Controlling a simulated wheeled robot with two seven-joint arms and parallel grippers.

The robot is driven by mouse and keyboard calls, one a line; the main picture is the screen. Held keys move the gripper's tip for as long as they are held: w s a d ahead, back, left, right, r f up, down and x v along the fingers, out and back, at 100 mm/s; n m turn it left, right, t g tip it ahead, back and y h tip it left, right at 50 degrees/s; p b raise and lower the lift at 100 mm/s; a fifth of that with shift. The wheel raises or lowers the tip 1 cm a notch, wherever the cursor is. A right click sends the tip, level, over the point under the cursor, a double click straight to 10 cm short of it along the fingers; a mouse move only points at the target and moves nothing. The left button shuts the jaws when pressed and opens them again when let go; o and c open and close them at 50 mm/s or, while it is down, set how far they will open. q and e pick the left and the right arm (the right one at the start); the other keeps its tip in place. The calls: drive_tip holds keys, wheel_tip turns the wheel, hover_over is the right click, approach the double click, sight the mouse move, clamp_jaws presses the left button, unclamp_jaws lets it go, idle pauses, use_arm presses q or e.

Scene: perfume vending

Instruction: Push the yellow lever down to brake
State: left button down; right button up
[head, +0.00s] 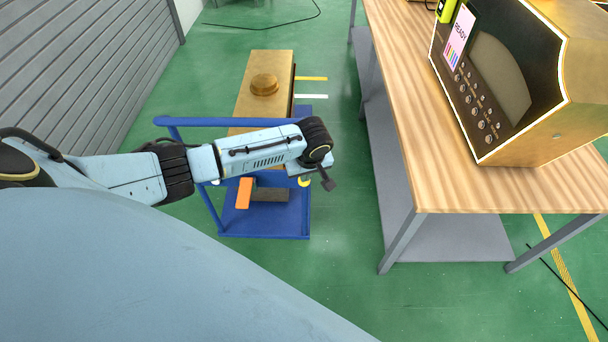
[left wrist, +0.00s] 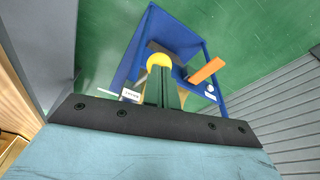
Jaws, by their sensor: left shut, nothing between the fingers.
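The yellow lever's round end (left wrist: 159,60) shows in the left wrist view, just past the tips of my left gripper (left wrist: 162,85). The lever is at the blue cart (head: 268,226), which also shows in the left wrist view (left wrist: 183,38). My left gripper is shut and empty, pointing down at the cart's near right side. I cannot tell whether its tips touch the lever. My right gripper is not in view.
An orange bar (head: 244,193) sticks up on the cart, left of the lever. A wooden box (head: 268,63) with a round brown piece on top stands behind the cart handle. A wooden table (head: 412,130) with a gold machine (head: 520,140) is at the right. Green floor separates them.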

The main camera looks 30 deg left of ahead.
sight(306, 184)
use_arm(q)
drive_tip(key=shift+w+f+b, duration=0.1)
drive_tip(key=shift+f+b, duration=0.3)
drive_tip(key=shift+f, duration=0.15)
drive_tip(key=shift+a, duration=0.1)
wheel_tip(306, 184, down, 4)
drive_tip(key=shift+f+b, duration=0.15)
drive_tip(key=shift+b, duration=0.9)
drive_tip(key=s+d+p, duration=0.1)
drive_tip(key=p, duration=0.1)
drive_tip(key=s+d+r+p, duration=0.1)
drive_tip(key=p, duration=0.1)
drive_tip(key=shift+d, duration=0.2)
